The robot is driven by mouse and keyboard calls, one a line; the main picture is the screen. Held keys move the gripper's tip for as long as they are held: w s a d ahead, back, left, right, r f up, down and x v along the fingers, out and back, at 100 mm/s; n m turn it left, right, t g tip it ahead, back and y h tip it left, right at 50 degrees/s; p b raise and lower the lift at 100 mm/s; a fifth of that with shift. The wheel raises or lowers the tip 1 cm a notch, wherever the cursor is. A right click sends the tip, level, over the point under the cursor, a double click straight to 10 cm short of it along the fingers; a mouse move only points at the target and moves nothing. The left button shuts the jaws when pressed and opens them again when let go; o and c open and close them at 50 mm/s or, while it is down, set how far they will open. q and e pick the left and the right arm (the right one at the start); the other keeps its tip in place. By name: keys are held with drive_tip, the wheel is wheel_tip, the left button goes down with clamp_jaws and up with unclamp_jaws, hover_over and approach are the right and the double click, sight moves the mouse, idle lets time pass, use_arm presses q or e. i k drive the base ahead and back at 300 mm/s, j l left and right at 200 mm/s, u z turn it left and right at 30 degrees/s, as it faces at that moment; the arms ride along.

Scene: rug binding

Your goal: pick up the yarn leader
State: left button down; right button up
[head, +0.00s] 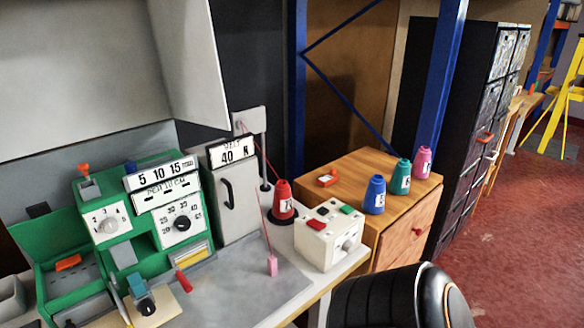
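A small pink block (272,265), which looks like the yarn leader, stands on the grey worktop (265,297) in front of the white control box. A thin red yarn (264,221) runs up from it. A red cone of yarn (283,202) stands behind it on the table, beside a thin upright post (264,165). Neither of my grippers shows in the head view, so nothing is seen touching the pink block.
A green machine (118,226) with dials fills the left. The white control box (329,236) stands right of the pink block. A wooden cabinet (405,232) bears blue, green and pink cones. A black rounded shape (385,300) covers the bottom right. The worktop around the pink block is clear.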

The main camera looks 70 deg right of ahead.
sight(273, 268)
drive_tip(key=z, duration=1.95)
drive_tip(key=i+l, duration=0.15)
drive_tip(key=l, duration=0.15)
drive_tip(key=i+l, duration=0.1)
drive_tip(key=l, duration=0.2)
drive_tip(key=i+l, duration=0.15)
drive_tip(key=l, duration=0.15)
drive_tip(key=i+l, duration=0.15)
drive_tip(key=l, duration=0.15)
drive_tip(key=i+l+u, duration=0.1)
drive_tip(key=l+u, duration=0.5)
drive_tip(key=u, duration=0.15)
drive_tip(key=i, duration=0.05)
